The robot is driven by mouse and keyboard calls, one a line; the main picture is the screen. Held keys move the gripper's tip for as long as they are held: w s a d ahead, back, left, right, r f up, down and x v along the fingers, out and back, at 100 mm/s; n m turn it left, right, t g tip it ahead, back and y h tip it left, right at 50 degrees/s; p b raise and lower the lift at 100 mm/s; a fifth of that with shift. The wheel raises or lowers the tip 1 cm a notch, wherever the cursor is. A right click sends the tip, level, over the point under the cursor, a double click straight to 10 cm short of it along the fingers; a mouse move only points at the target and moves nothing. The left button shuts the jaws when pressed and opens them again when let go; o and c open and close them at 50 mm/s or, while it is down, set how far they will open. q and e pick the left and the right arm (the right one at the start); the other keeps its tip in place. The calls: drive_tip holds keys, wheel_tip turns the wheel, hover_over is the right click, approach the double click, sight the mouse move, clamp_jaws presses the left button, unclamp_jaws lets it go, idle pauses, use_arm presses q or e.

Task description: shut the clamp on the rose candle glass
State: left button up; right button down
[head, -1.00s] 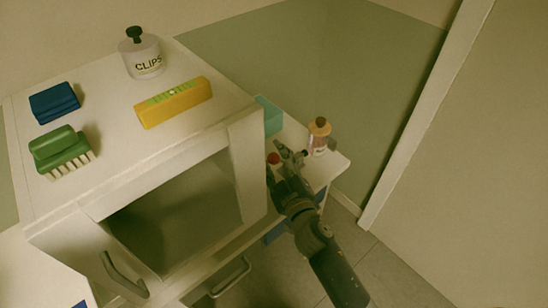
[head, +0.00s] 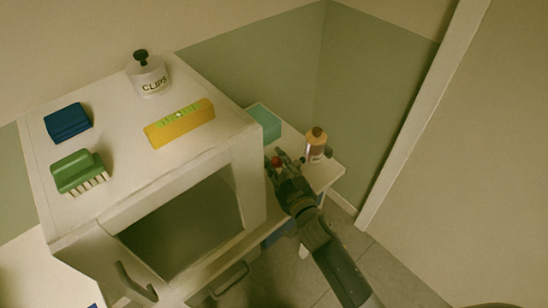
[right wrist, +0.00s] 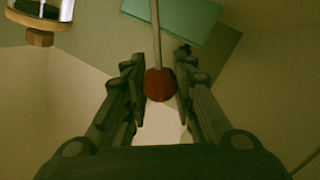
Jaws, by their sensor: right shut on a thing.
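My right gripper (head: 281,165) is over the small white table to the right of the cabinet. Its fingers (right wrist: 160,84) are shut on a small red round thing (right wrist: 160,85), with a thin pale rod running from it in the right wrist view. I cannot make out a rose candle glass for certain; the arm and fingers hide part of this spot. My left gripper is not in view.
The white cabinet (head: 115,143) rises at left, carrying a clips jar, yellow level, blue block and green brush. A wall (head: 480,160) is at right.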

drive_tip(key=d+m+p, duration=0.1)
drive_tip(key=p, duration=0.1)
drive_tip(key=w+r+m+g+p, duration=0.1)
drive_tip(key=p, duration=0.1)
drive_tip(key=shift+w+d+r, duration=0.15)
drive_tip(key=shift+d, duration=0.25)
drive_tip(key=shift+w+d+m+g+p, duration=0.4)
drive_tip(key=shift+m+p, duration=0.4)
drive_tip(key=shift+p, duration=0.25)
drive_tip(key=shift+d+f, duration=0.1)
drive_tip(key=shift+f, duration=0.1)
drive_tip(key=c, duration=1.3)
unclamp_jaws()
drive_tip(key=shift+s, duration=0.2)
drive_tip(key=v, duration=1.1)
drive_tip(key=shift+s+d, duration=0.3)
drive_tip(key=shift+s, duration=0.05)
